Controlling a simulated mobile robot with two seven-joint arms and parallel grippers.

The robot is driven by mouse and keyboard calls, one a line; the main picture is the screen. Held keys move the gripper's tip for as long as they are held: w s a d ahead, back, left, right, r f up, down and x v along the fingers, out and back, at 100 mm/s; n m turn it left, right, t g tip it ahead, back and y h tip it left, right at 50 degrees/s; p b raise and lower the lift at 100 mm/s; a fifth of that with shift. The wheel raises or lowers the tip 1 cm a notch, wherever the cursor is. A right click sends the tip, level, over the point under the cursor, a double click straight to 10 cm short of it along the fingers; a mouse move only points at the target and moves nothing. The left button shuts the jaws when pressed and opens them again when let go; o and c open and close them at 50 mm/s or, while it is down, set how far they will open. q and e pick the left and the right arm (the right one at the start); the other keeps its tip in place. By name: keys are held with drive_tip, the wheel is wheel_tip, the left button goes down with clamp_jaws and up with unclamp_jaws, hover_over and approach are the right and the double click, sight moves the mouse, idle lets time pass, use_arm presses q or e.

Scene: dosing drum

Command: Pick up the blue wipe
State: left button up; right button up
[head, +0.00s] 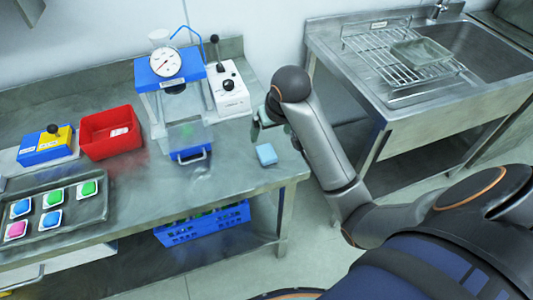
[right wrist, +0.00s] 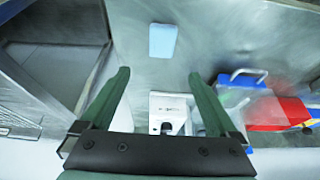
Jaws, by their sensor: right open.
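The blue wipe (head: 266,154) is a small light-blue block-like pad lying flat on the steel table near its right front corner. It also shows in the right wrist view (right wrist: 162,41) at the top middle, beyond the fingertips. My right gripper (head: 262,125) is above the table, behind the wipe in the head view and apart from it. In the right wrist view its two green fingers (right wrist: 157,82) are spread wide with nothing between them. My left gripper is not in view.
The white box with black levers (head: 230,90) and the blue dosing device (head: 170,70) stand behind and left. A red bin (head: 110,132) and a tray of coloured pods (head: 95,215) are further left. A steel sink (head: 470,60) stands right, across a gap. Table around the wipe is clear.

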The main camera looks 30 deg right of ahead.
sight(264, 147)
drive_tip(key=x, duration=1)
drive_tip(key=shift+w+a+f, duration=0.1)
drive_tip(key=shift+f, duration=0.35)
clamp_jaws()
drive_tip(key=shift+r, duration=0.15)
